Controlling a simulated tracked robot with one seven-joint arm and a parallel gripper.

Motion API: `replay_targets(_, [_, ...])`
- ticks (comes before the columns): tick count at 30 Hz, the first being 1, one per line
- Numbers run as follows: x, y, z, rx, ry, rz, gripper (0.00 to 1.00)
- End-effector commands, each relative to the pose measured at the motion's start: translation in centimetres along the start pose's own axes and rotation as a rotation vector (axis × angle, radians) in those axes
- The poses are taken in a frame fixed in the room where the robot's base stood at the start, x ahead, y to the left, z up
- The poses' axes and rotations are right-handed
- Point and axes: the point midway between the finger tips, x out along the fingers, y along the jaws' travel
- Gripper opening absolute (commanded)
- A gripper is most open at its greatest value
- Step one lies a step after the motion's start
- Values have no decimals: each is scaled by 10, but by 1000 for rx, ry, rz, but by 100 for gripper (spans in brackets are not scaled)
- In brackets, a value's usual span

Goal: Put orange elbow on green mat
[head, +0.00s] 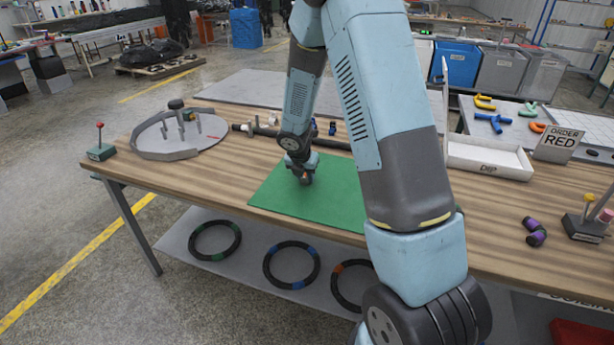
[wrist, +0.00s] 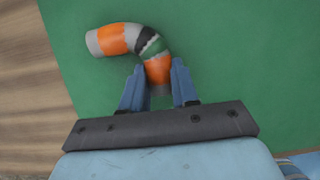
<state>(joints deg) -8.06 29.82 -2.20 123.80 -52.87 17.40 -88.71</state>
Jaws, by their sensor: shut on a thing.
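The orange elbow (wrist: 157,68) shows in the wrist view as a bent pipe piece with orange, grey, black and green bands. My gripper (wrist: 158,82) is shut on one end of it, with a blue finger on each side. The green mat (wrist: 235,85) fills most of the wrist view behind the elbow. In the head view the green mat (head: 322,196) lies on the table, and my gripper (head: 305,180) is low over its left part. The elbow is mostly hidden there. I cannot tell whether the elbow touches the mat.
A round grey tray (head: 165,150) with a raised rim stands at the left, near a red-knobbed green block (head: 101,152). A white tray (head: 490,160) and an ORDER RED sign (head: 558,144) are at the right. A purple-banded elbow (head: 534,232) lies on the front right of the table.

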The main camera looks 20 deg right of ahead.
Motion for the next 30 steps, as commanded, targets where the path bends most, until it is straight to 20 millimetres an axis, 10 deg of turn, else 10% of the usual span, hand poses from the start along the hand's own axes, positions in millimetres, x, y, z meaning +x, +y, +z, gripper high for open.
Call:
replay_targets(15, [8,-1,-3,1,0,-2,0])
replay_targets(16, [8,-1,-2,1,0,-1,32])
replay_targets(23, [9,-1,-3,2,2,-2,54])
replay_targets(30, [9,0,-4,0,4,1,55])
